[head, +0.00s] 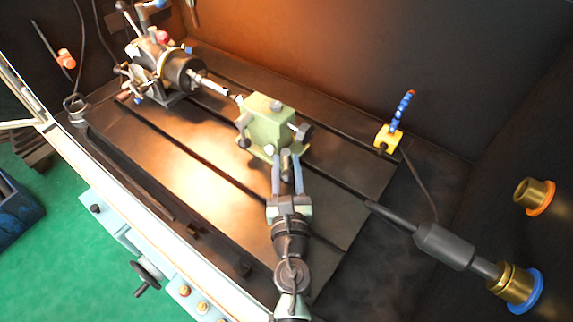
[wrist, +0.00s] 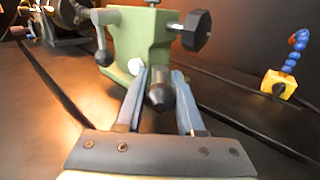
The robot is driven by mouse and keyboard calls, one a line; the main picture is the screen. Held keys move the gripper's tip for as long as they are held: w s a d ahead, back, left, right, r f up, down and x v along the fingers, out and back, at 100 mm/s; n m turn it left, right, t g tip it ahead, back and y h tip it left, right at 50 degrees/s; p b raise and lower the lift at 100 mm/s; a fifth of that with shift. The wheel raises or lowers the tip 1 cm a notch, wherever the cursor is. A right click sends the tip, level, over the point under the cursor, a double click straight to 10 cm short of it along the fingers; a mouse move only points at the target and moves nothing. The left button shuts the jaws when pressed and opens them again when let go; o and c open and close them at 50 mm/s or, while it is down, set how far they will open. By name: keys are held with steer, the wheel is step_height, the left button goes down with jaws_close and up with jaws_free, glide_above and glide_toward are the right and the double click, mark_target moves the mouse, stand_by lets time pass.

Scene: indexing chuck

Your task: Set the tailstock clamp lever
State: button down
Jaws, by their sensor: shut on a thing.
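The green tailstock (head: 266,120) stands on the slotted table and fills the top middle of the wrist view (wrist: 140,38). Its clamp lever, with a dark rounded grip (wrist: 158,95), points from its lower front toward my wrist. It also shows in the head view (head: 286,168). My gripper (head: 287,162) has one grey-blue finger on each side of this grip and is shut on it. The lever's inner end is partly hidden behind the grip and fingers. A second lever with a black ball (wrist: 103,57) and a black hand knob (wrist: 196,30) are on the tailstock, clear of my fingers.
The indexing chuck (head: 160,70) stands at the back left, with a shaft running toward the tailstock. A blue segmented hose on a yellow base (head: 388,137) stands to the right. A dark tapered tool (head: 440,245) lies at the right. The table between is bare.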

steer(key=shift+a+h, duration=0.15)
steer(key=shift+h, duration=0.15)
stand_by(0.5)
steer(key=shift+a+m+h, duration=0.1)
steer(key=shift+m+h, duration=0.3)
steer(key=shift+a+m+h+p, duration=0.2)
steer(key=shift+m+h+p, duration=0.2)
steer(key=shift+m+h, duration=0.75)
steer(key=shift+h, duration=0.35)
steer(key=c, duration=0.6)
jaws_free()
steer(key=s, duration=0.4)
steer(key=s+a, duration=0.1)
steer(key=s, duration=0.3)
steer(key=s+a, duration=0.1)
steer(key=s, duration=0.3)
steer(key=shift+s+a+b, duration=0.2)
steer(key=shift+s+b, duration=0.15)
steer(key=shift+b, duration=0.05)
